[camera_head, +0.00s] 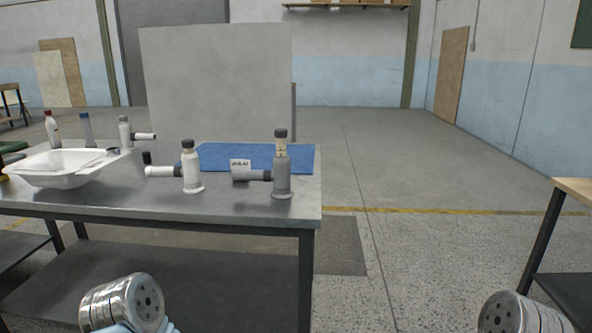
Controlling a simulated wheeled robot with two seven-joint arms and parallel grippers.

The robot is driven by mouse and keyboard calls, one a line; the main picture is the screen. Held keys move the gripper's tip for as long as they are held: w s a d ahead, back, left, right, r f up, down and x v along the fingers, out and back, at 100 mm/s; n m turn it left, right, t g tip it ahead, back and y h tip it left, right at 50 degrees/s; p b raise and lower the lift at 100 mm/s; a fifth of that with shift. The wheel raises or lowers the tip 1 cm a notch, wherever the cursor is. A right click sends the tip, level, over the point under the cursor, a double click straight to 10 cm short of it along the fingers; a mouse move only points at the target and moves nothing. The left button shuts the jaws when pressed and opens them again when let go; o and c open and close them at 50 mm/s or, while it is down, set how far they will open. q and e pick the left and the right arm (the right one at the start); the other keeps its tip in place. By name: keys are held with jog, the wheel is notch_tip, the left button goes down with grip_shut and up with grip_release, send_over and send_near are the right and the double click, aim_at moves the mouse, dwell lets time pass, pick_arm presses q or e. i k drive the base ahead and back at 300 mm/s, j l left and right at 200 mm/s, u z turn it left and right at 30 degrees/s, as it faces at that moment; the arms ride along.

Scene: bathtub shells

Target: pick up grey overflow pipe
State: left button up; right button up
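The grey overflow pipe (281,180) stands upright near the right end of the metal table (240,205). It has a dark cap on top and a side branch pointing left. A small white label (240,163) stands just behind the branch. My grippers are not in view. Only rounded metal parts of my arms show at the bottom left and bottom right, well short of the pipe.
A white pipe (191,172) stands left of the grey one; another (125,132) stands farther back. A white basin (62,168), bottles (52,128) and a blue mat (215,154) share the table. A wooden-topped table (575,188) stands right; floor between is clear.

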aim_at(280, 175)
jog(key=i+l+u, duration=0.15)
jog(key=l, duration=0.2)
jog(key=i+l+u, duration=0.2)
jog(key=l+u, duration=0.15)
jog(key=l, duration=0.3)
jog(key=i+l+u, duration=0.15)
jog(key=l, duration=0.25)
